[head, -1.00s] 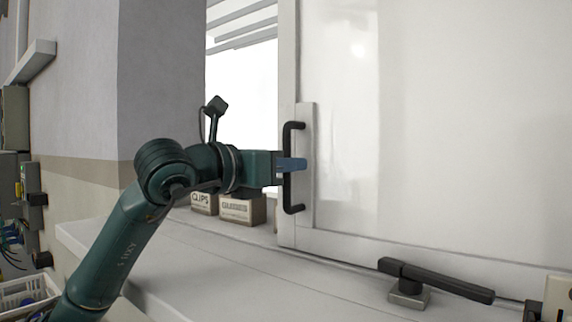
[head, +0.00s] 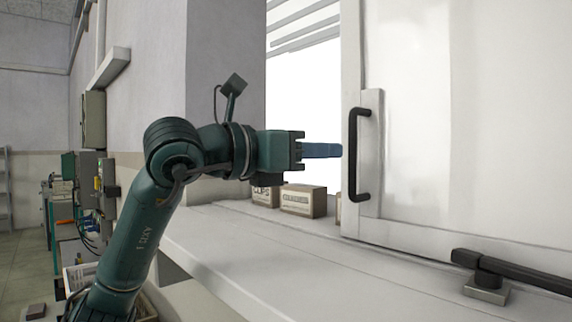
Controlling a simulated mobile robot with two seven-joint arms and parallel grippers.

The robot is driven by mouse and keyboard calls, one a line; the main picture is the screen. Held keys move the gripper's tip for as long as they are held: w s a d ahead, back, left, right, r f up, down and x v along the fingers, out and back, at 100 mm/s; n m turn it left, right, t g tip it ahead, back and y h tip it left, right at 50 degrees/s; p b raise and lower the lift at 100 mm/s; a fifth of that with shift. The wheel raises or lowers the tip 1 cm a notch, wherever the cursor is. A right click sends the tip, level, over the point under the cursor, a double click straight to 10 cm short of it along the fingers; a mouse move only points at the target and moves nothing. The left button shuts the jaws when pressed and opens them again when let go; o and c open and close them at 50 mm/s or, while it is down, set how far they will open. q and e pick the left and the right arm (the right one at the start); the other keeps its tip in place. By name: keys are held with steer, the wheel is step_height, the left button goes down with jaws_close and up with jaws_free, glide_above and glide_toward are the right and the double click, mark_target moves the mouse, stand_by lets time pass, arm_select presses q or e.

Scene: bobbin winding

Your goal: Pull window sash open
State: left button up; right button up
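The white window sash (head: 430,130) stands on the right, with a bright gap between its left edge and the wall. A black upright bar handle (head: 363,155) is fixed to a raised plate (head: 372,205) near that edge. My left gripper (head: 322,150) is just left of the handle, its blue fingers pointing right toward it. In the picture a small gap separates the fingertips from the bar, and nothing shows held. The fingers are seen side-on as one blue shape, so their opening is hidden. My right gripper is out of view.
Small labelled boxes (head: 303,201) stand on the white sill (head: 240,245) behind and below my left gripper. A black window stay (head: 520,273) on a metal base (head: 486,291) lies along the sill at lower right. A wall corner (head: 225,80) rises behind my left arm.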

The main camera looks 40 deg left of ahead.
arm_select(q)
steer(key=b+v, duration=0.1)
steer(key=v, duration=0.5)
steer(key=shift+d, duration=0.1)
steer(key=shift+w, duration=0.1)
